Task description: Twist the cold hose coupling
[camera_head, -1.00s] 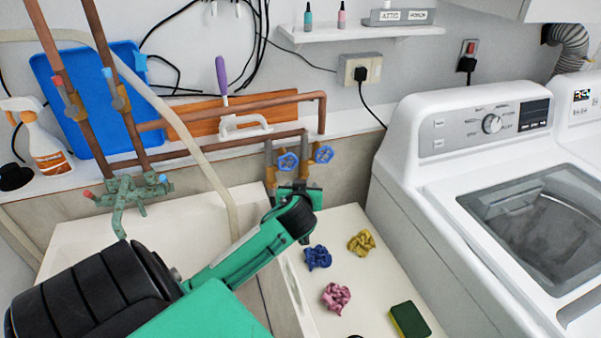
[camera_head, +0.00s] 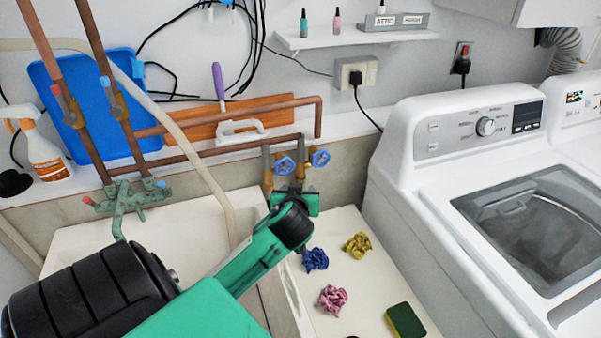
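Two brass valves with blue handwheels, a left one (camera_head: 284,166) and a right one (camera_head: 320,159), sit on the copper pipes at the wall behind the basin. Which of their fittings is the cold hose coupling I cannot tell. My green and black left arm comes in from the lower left. Its gripper (camera_head: 297,189) is at the valves' lower ends, just below the handwheels. The fingers are small and partly hidden, so I cannot tell whether they are open or hold anything.
A green tap (camera_head: 125,198) and a beige hose (camera_head: 190,150) are left of the valves. Blue (camera_head: 316,258), yellow (camera_head: 357,245) and pink (camera_head: 333,298) crumpled cloths and a sponge (camera_head: 405,320) lie on the white surface. A washing machine (camera_head: 400,180) stands close on the right.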

